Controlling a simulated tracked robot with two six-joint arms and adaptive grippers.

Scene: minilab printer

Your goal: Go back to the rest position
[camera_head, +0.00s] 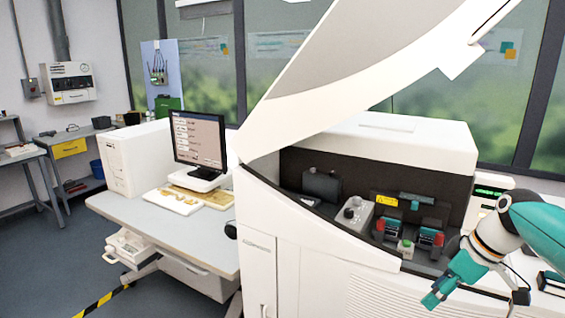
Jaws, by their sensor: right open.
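My right gripper (433,299) is at the lower right, in front of the white printer (300,235). It is teal, points down and left, and is open, with nothing seen between its fingers. My right arm comes in from the right edge. The printer's large lid (335,75) is raised, and its dark inner bay (340,172) lies open. In the bay are red and black parts (430,237), a grey unit (355,214) and a small white-and-green piece (405,249). The gripper is outside the bay, apart from these parts. My left gripper is not in view.
Dark items (551,282) lie at the right edge, near my right arm.

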